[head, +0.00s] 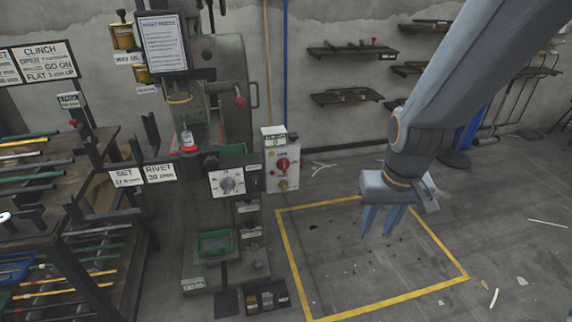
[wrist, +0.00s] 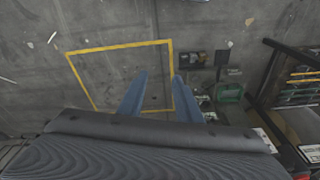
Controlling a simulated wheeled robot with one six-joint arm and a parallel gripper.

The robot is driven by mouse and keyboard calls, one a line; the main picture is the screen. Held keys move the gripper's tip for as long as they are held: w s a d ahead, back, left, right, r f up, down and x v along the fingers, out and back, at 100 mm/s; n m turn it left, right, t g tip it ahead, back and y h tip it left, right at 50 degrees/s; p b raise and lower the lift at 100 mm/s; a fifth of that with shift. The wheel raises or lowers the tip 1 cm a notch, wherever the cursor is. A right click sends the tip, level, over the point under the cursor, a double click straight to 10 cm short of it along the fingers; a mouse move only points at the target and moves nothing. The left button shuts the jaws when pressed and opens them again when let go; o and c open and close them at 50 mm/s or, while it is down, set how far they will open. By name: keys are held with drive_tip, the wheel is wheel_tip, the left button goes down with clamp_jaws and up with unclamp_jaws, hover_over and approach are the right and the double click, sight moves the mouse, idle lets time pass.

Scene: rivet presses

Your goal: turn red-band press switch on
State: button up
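A grey-green rivet press (head: 234,85) stands left of centre in the head view. On its right side is a pale switch box (head: 270,178) with a red rotary knob (head: 283,164) and a brass-coloured button below. A small red-banded piece (head: 189,145) shows at the press's working spot. I cannot tell the switch's on or off position. My gripper (head: 381,222) is open and empty, pointing down, right of the switch box and apart from it. Its parted fingers also show in the wrist view (wrist: 161,77).
A yellow floor outline (head: 372,300) surrounds mostly bare floor below my gripper. A rack (head: 100,250) of rods and tools stands at the left. Wall shelves (head: 350,50) hang at the back. A green tray (head: 215,243) sits low on the press.

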drive_tip(key=w+a+f+n+t+b, duration=0.1)
drive_tip(key=w+a+f+t, duration=0.2)
drive_tip(key=w, duration=0.5)
drive_tip(key=w+a+f+t+b, duration=0.2)
drive_tip(key=w+f, duration=0.2)
drive_tip(key=w, duration=0.4)
drive_tip(key=n+t+y+b, duration=0.2)
drive_tip(key=t+y+b, duration=0.35)
drive_tip(key=t, duration=0.55)
approach(285, 165)
drive_tip(key=x, duration=0.2)
drive_tip(key=shift+h, duration=0.35)
drive_tip(key=x, duration=0.7)
drive_tip(key=shift+a, duration=0.15)
drive_tip(key=shift+s, duration=0.1)
drive_tip(key=shift+c, duration=0.4)
clamp_jaws()
